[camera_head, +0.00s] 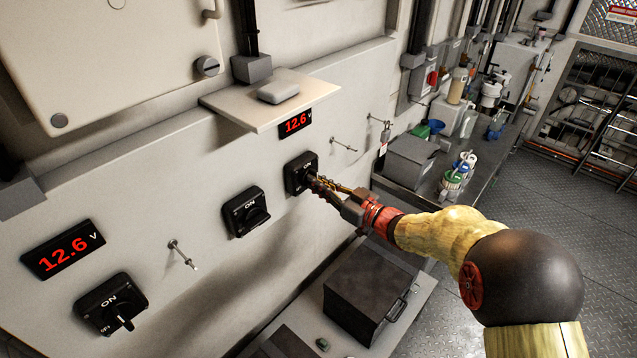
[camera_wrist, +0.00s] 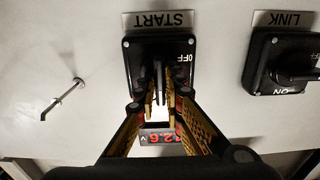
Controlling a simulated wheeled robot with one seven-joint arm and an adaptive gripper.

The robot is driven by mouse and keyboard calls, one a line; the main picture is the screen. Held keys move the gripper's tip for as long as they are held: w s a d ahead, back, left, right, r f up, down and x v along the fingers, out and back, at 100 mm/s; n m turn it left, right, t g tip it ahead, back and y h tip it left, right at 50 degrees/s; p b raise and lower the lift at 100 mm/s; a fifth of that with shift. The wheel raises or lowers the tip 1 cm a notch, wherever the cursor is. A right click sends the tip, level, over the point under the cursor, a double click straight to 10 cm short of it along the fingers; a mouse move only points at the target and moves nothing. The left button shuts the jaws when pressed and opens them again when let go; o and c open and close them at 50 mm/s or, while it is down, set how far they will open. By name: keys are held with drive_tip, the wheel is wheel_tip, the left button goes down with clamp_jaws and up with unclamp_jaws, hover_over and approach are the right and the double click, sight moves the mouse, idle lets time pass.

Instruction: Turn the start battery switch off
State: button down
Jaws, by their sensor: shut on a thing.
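The start battery switch (camera_wrist: 133,65) is a black square plate with a rotary handle under a START label (camera_wrist: 160,20), which shows upside down in the wrist view. Its OFF mark shows beside the handle; the ON mark is hidden in that view. In the head view the start switch (camera_head: 293,173) is the farthest of the wall switches, with my gripper (camera_head: 320,184) at its front. In the wrist view my gripper (camera_wrist: 159,88) has its two fingers on either side of the handle, shut on it. The handle looks roughly upright; its exact angle is partly hidden.
The link switch (camera_wrist: 262,60) is beside the start switch; it is the middle switch (camera_head: 245,211) in the head view. Another switch (camera_head: 111,303) is at lower left. A small shelf (camera_head: 270,100) juts out above. Metal pins (camera_wrist: 62,99) stick out of the wall. A dark box (camera_head: 367,290) stands below.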

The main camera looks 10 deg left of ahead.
drive_tip(key=shift+n+b, duration=0.3)
drive_tip(key=shift+b, duration=0.05)
drive_tip(key=n+b, duration=0.8)
drive_tip(key=b, duration=0.1)
drive_tip(key=n+b, duration=0.9)
drive_tip(key=shift+s+f, duration=0.1)
drive_tip(key=shift+f, duration=0.1)
idle(0.4)
drive_tip(key=c, duration=1.9)
unclamp_jaws()
drive_tip(key=shift+r, duration=0.1)
